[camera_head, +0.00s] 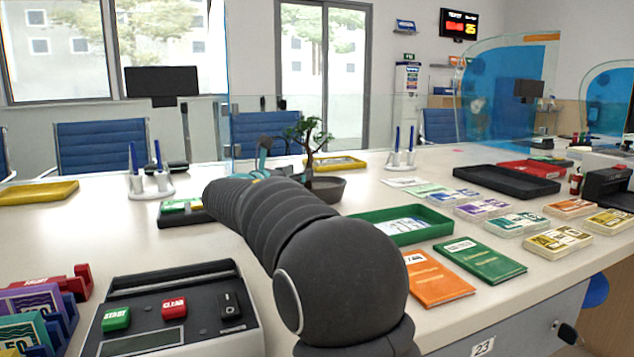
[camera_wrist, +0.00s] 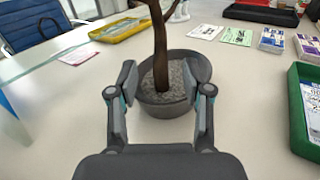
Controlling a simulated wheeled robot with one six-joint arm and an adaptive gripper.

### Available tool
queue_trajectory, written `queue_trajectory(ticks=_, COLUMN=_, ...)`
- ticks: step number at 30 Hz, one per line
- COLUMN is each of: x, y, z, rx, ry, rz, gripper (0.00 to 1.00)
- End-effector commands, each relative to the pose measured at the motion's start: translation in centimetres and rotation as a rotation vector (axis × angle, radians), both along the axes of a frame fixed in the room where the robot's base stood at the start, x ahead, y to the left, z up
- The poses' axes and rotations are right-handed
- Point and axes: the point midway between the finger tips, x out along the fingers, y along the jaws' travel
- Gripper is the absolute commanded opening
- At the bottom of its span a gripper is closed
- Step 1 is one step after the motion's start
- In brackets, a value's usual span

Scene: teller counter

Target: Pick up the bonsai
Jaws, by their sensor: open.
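The bonsai (camera_head: 311,147) stands upright on the counter in a dark grey oval pot (camera_head: 328,189), beyond the end of my arm in the head view. In the wrist view its brown trunk (camera_wrist: 160,50) rises from the gravel-filled pot (camera_wrist: 167,109); its leaves are out of that frame. My gripper (camera_wrist: 160,88) is open, with one finger on each side of the lower trunk in the picture. I cannot tell whether either finger touches the trunk or pot. In the head view my gripper (camera_head: 262,158) is partly hidden by my arm.
A green tray (camera_head: 437,228) stands right of the pot. A yellow tray (camera_head: 352,163) and a pen stand (camera_head: 401,163) are behind it. A clear screen (camera_wrist: 45,60) runs at left in the wrist view.

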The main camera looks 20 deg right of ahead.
Motion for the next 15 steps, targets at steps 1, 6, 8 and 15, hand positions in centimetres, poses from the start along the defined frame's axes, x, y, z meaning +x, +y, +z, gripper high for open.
queue_trajectory(ticks=1, x=0.2, y=-0.3, z=-0.1, rx=-0.001, ry=0.001, rz=-0.001, gripper=0.5)
queue_trajectory(ticks=6, x=1.3, y=-2.1, z=-0.3, rx=0.0, ry=0.001, rz=-0.005, gripper=0.5)
queue_trajectory(ticks=8, x=1.8, y=-2.9, z=-0.3, rx=0.0, ry=0.0, rz=-0.005, gripper=0.5)
queue_trajectory(ticks=15, x=2.8, y=-4.3, z=-0.2, rx=0.0, ry=-0.001, rz=-0.002, gripper=0.5)
